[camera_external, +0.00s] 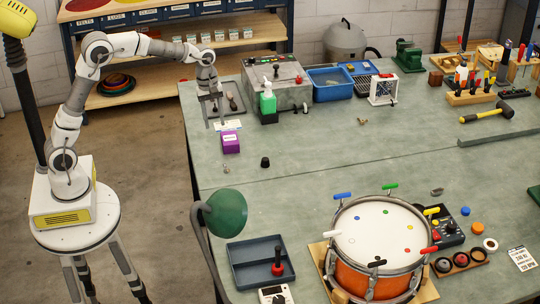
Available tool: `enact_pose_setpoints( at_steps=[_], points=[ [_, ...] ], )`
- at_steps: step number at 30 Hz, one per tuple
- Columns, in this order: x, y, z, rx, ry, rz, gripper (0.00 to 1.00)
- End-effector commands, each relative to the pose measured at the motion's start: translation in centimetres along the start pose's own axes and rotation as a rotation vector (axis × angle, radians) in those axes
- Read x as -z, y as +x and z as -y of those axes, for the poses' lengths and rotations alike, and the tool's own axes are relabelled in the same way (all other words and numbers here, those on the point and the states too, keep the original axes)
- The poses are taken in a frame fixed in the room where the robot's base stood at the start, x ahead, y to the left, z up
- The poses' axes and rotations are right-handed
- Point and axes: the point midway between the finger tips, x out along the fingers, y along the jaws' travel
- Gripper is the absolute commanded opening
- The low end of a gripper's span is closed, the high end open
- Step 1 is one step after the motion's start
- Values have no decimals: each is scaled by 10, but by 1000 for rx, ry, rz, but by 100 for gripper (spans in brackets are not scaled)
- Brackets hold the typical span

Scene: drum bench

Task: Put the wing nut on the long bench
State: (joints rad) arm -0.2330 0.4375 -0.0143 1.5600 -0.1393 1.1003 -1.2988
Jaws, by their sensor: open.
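My gripper (215,122) is open and empty, pointing down near the back left edge of the grey-green long bench (325,150). A small metallic piece (226,168) lies on the bench just in front of the purple box. It may be the wing nut, but it is too small to tell. My gripper is behind the purple box and touches none of these pieces.
A purple box (231,142) stands in front of my gripper, with a green bottle (267,102) to its right. A black knob-like piece (265,162), a green lamp (226,213), an orange drum (365,265) and a blue-grey tray (258,262) stand nearer. The bench's middle is mostly clear.

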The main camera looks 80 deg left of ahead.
Motion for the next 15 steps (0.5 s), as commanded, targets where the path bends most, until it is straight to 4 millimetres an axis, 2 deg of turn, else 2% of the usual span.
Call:
enact_pose_setpoints(
  at_steps=[1, 3, 8, 11, 15],
  points=[
    [5, -5, -8, 17, -54, 8, 50],
    [10, -1, -16, 31, -114, 16, 50],
    [17, 6, -24, 46, -192, 25, 50],
    [17, 17, -24, 51, -203, 27, 50],
    [17, 44, -22, 52, -202, 26, 50]
  ],
)
